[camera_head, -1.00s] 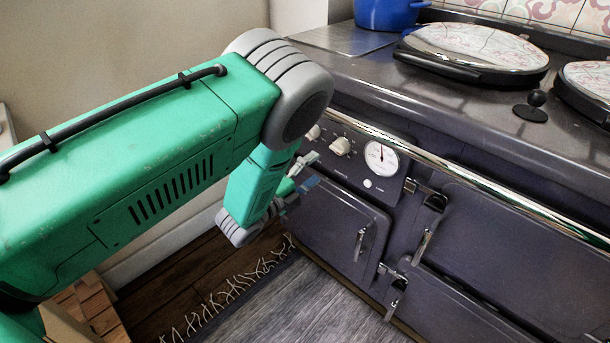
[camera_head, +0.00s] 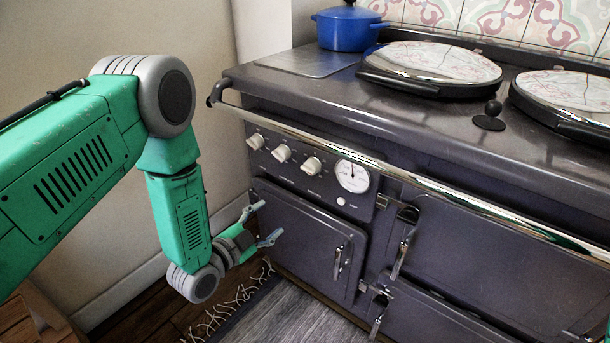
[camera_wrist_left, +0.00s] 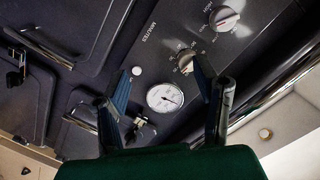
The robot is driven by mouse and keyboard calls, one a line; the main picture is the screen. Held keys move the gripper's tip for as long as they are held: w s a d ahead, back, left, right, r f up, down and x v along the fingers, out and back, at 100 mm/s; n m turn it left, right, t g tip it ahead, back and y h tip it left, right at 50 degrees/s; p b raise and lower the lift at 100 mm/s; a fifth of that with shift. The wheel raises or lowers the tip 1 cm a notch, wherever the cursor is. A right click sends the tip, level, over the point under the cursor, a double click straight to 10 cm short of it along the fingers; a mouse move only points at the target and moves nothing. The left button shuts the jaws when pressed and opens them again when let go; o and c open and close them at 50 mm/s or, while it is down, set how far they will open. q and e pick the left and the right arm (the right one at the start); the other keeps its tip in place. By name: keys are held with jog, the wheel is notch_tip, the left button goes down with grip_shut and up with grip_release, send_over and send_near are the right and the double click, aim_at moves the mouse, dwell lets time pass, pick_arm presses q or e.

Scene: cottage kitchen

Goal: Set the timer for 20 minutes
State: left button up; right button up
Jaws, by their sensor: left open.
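The dark range cooker's control panel (camera_head: 325,193) carries three cream knobs: the left knob (camera_head: 255,141), middle knob (camera_head: 281,153) and right knob (camera_head: 311,166). A round white gauge (camera_head: 352,177) sits to their right. In the left wrist view, the word "MINUTES" (camera_wrist_left: 146,29) is printed on the panel near two knobs (camera_wrist_left: 224,18); which knob it labels is unclear. My left gripper (camera_head: 262,222) is open and empty, in front of the cooker and below the knobs. Its spread fingers also show in the left wrist view (camera_wrist_left: 161,82), apart from the knobs. My right gripper is out of view.
A chrome rail (camera_head: 420,192) runs along the cooker's front above the panel. Latched oven doors (camera_head: 307,243) lie below. Two lidded hotplates (camera_head: 430,68) and a blue pot (camera_head: 348,28) are on top. A wall (camera_head: 215,100) stands left of the cooker.

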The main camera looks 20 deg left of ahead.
aim_at(309, 170)
pick_arm(q)
notch_tip(309, 170, up, 6)
jog(key=w+d+n+t+h, duration=0.1)
jog(key=w+n, duration=0.1)
jog(key=n, duration=0.6)
jog(key=b+x, duration=0.1)
jog(key=x, duration=0.3)
jog(key=b+x, duration=0.1)
jog(key=x, duration=0.3)
jog(key=b+x, duration=0.2)
jog(key=x, duration=0.3)
jog(key=shift+d+r, duration=0.1)
jog(key=shift+d, duration=0.25)
jog(key=c, duration=1.1)
